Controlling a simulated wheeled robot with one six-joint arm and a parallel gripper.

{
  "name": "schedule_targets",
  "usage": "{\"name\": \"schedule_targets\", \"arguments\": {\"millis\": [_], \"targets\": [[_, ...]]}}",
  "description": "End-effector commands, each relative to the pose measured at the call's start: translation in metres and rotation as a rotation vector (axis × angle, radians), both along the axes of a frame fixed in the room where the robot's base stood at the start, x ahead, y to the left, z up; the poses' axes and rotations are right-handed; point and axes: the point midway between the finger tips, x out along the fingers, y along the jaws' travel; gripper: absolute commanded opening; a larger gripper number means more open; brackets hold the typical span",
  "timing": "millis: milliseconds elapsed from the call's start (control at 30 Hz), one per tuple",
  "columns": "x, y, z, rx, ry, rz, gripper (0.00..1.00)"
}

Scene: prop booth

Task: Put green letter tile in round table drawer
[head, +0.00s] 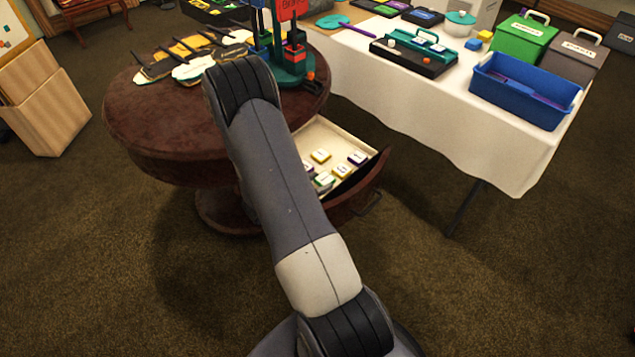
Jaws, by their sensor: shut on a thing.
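The round table (135,125) is dark reddish brown and stands at the left centre. Its drawer (376,178) is pulled open toward the lower right, with a pale interior. Several small letter tiles lie in the drawer, among them yellow ones (320,156), a purple one (357,158) and one that looks green-edged (323,179) beside my arm. My arm crosses the picture and covers the left part of the drawer. My gripper is not visible, and I cannot see what it holds.
Dark and white flat items (195,68) and a teal stand (292,72) are on the round table. A white-clothed table (430,120) at the right holds a blue bin (525,95), a green box (522,40) and other props. Carpet is clear at the lower right.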

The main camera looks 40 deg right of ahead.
Motion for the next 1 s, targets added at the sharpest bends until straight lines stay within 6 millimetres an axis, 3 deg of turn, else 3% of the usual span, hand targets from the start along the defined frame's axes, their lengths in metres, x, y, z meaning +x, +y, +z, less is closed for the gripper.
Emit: {"name": "schedule_targets", "arguments": {"millis": [367, 400, 633, 1000], "targets": [[0.0001, 0.0, -0.0087, 0.0, 0.0, 0.0, 0.21], [0.0001, 0.0, -0.0087, 0.0, 0.0, 0.0, 0.46], [0.0001, 0.0, -0.0085, 0.0, 0.0, 0.0, 0.64], [0.0002, 0.0, 0.0001, 0.0, 0.0, 0.0, 0.64]]}}
